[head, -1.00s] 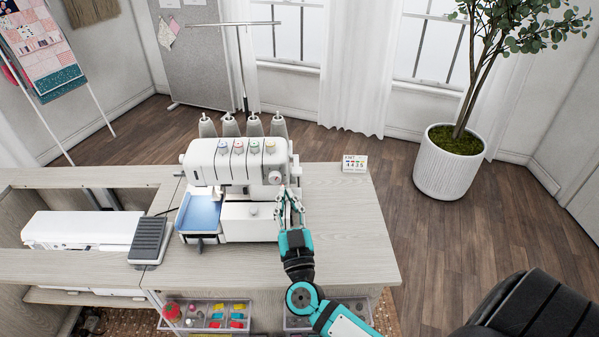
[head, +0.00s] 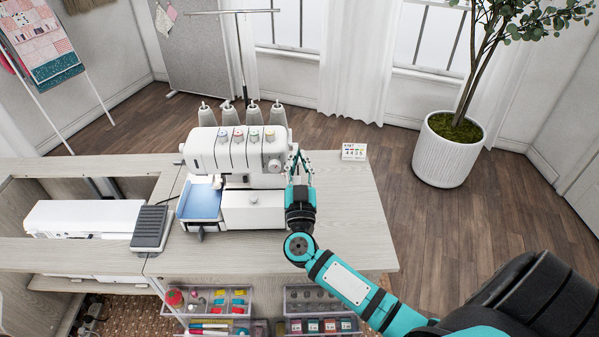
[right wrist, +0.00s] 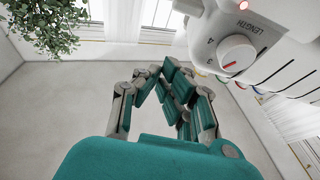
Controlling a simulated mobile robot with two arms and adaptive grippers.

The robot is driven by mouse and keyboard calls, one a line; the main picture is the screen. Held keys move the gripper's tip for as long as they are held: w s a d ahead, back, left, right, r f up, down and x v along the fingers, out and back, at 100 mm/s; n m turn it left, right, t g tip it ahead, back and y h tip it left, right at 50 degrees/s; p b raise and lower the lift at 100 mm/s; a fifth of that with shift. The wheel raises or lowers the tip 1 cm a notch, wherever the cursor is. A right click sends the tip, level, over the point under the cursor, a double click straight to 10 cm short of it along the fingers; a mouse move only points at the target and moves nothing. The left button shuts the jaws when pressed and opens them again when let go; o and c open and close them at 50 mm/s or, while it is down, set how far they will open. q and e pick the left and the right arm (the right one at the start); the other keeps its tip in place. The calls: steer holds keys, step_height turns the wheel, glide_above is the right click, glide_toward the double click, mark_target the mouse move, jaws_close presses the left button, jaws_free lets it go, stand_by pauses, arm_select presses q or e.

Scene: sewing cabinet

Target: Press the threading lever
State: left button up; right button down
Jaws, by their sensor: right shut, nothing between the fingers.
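The white overlock machine (head: 235,152) stands on the pale wood cabinet top in the head view, with several coloured dials on its front. Its right end and a length dial (right wrist: 236,54) show at the upper right of the right wrist view. I cannot make out the threading lever in either view. My right gripper (head: 298,158) is beside the machine's right end, close to the side knob (head: 274,165). In the right wrist view its fingers (right wrist: 172,68) are shut and empty, left of and below the dial; contact with the machine cannot be told. My left gripper is not in view.
The blue tray (head: 200,201) is at the machine's left front. A black foot pedal (head: 151,228) lies left of it. A small calendar card (head: 354,151) stands at the back right. The cabinet top (head: 352,215) right of my gripper is clear. Open drawers (head: 218,287) hold sewing supplies below.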

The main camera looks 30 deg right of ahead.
steer(key=shift+w+d+f, duration=0.5)
steer(key=shift+w+f, duration=0.2)
steer(key=shift+w, duration=0.1)
steer(key=shift+w+d+f, duration=0.45)
steer(key=shift+w+f, duration=0.2)
steer(key=shift+w, duration=0.1)
